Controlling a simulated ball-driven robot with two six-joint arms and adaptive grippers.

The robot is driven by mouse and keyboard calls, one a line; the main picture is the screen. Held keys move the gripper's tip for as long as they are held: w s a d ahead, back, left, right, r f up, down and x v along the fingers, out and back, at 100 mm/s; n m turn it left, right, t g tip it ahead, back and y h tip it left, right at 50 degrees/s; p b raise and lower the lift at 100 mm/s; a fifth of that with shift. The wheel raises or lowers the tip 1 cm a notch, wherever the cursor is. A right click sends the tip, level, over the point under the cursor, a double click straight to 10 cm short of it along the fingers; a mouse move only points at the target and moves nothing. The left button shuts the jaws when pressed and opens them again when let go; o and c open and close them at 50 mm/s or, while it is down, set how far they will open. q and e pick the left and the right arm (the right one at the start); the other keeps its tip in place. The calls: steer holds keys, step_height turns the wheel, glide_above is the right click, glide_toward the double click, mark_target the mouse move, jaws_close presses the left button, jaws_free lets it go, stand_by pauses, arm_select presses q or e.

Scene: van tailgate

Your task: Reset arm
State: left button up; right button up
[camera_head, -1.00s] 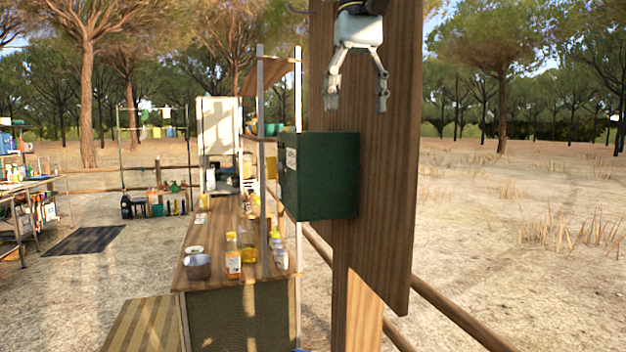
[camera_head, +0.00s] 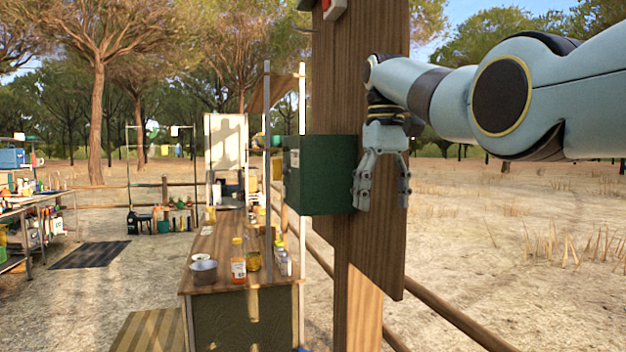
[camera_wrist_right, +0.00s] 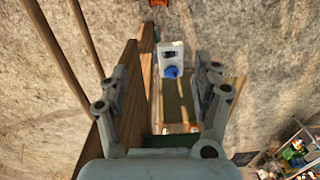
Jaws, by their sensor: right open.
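My right gripper (camera_head: 382,190) hangs fingers down in front of the wooden post, just right of the green box, in the head view. Its two fingers are apart with nothing between them. My right arm comes in from the right edge above it. In the right wrist view the open fingers (camera_wrist_right: 165,85) frame a wooden surface and a white device with a blue knob (camera_wrist_right: 171,60) farther below. My left gripper is not in view.
The green box (camera_head: 318,175) is fixed to the wooden post (camera_head: 375,260), very near the right gripper. A wooden counter (camera_head: 215,277) holds a metal pot (camera_head: 203,272) and bottles (camera_head: 238,262). A rail (camera_head: 450,312) runs at lower right. Open sandy ground lies to the right.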

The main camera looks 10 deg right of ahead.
steer(key=shift+s+f, duration=0.1)
steer(key=shift+f, duration=0.15)
steer(key=s+d+f+g+b, duration=0.1)
steer(key=s+f+g+b, duration=0.15)
steer(key=s+f, duration=1.05)
steer(key=s+d+f+g+b, duration=0.2)
steer(key=s+f+b, duration=0.1)
steer(key=f, duration=1.9)
steer(key=s+d+f+g+b, duration=0.1)
steer(key=s+f+g+b, duration=0.15)
steer(key=s+f, duration=1.05)
steer(key=s+d+f+m+t+b, duration=0.1)
steer(key=s+d+f+b, duration=0.2)
steer(key=s+f, duration=1.05)
steer(key=s+d+f+t+h+b, duration=0.15)
steer(key=s+f+b, duration=0.25)
steer(key=s+f, duration=1)
steer(key=s+d+f+m+y+b, duration=0.1)
steer(key=s+d+f+b, duration=0.2)
steer(key=s+f, duration=1.1)
steer(key=w+t, duration=0.5)
steer(key=w, duration=0.1)
steer(key=shift+w+d, duration=0.35)
steer(key=shift+w, duration=0.05)
